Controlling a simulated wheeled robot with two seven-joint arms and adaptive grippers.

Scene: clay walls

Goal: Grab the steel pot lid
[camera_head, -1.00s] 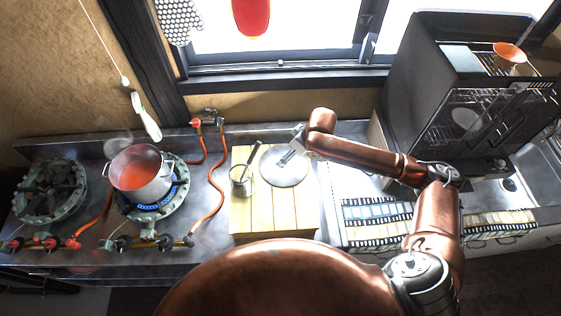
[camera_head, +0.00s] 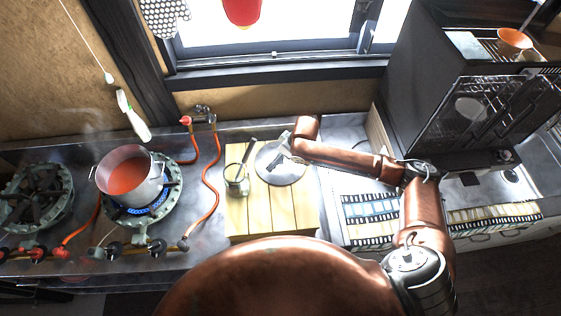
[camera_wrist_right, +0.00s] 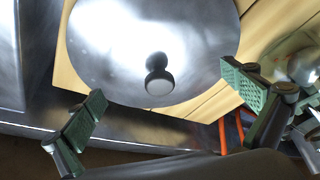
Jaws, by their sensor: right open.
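The steel pot lid (camera_head: 286,172) lies on a light wooden board (camera_head: 262,218) on the counter. In the right wrist view the round shiny lid (camera_wrist_right: 110,62) fills the upper middle, with its dark knob (camera_wrist_right: 158,75) standing up from it. My right gripper (camera_head: 275,160) is over the lid in the head view and hides part of it. In the right wrist view the right gripper (camera_wrist_right: 164,104) is open, its green pads wide apart and empty, with the knob between and beyond them. My left gripper is not in view.
A pot of red soup (camera_head: 130,176) sits on a lit burner farther left. An orange hose (camera_head: 210,180) runs between them.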

